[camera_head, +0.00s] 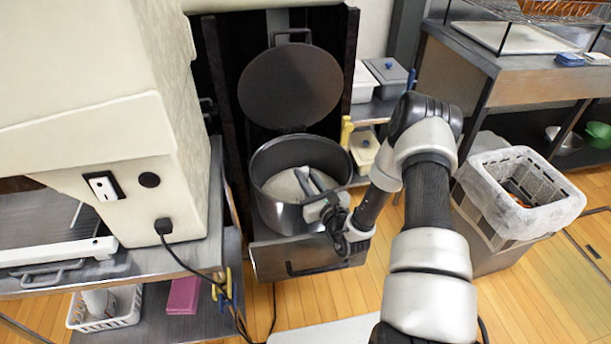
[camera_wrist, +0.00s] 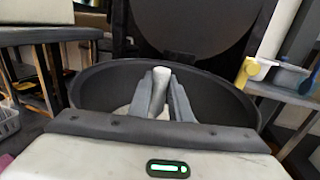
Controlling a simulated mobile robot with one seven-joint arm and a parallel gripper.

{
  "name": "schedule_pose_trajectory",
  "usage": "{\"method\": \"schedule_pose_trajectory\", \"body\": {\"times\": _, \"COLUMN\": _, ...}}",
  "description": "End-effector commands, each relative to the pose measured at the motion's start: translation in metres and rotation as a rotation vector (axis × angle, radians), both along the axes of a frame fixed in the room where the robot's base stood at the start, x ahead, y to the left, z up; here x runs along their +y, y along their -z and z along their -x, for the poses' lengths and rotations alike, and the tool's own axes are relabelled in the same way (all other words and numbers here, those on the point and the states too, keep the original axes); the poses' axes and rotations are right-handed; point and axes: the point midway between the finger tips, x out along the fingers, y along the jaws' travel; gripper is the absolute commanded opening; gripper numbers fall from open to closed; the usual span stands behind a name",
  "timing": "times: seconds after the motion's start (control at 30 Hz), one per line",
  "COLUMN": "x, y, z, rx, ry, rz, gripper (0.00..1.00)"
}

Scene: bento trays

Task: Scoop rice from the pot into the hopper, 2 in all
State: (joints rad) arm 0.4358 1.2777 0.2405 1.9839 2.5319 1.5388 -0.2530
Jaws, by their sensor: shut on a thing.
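The dark round pot (camera_head: 268,214) stands open on a pulled-out metal shelf, its lid (camera_head: 290,88) raised behind it. Pale rice (camera_head: 283,186) shows inside. My gripper (camera_head: 314,183) reaches into the pot from the right, fingers inside the rim. In the wrist view my gripper (camera_wrist: 161,90) is shut on a pale, upright handle (camera_wrist: 160,80), seemingly a scoop's. The scoop's lower end is hidden by the fingers, so I cannot tell whether it holds rice. The large cream machine (camera_head: 80,90) fills the left; I cannot make out a hopper opening on it.
A lined grey bin (camera_head: 480,205) stands right of my arm. Lidded containers (camera_head: 385,70) sit on a shelf behind the pot. Dark cabinet walls flank the pot and lid. A metal table (camera_head: 190,245) lies left. Wooden floor shows in front of the pot.

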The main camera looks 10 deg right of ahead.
Motion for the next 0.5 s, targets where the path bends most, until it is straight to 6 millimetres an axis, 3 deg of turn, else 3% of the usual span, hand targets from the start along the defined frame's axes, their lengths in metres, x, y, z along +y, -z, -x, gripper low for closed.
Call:
{"method": "schedule_pose_trajectory", "body": {"times": 0.07, "x": -0.001, "y": 0.005, "z": 0.004, "rx": 0.023, "ry": 0.001, "rz": 0.005, "gripper": 0.0}}
{"method": "schedule_pose_trajectory", "body": {"times": 0.5, "x": 0.0, "y": -0.053, "z": 0.002, "rx": 0.012, "ry": 0.0, "rz": 0.002, "gripper": 0.0}}
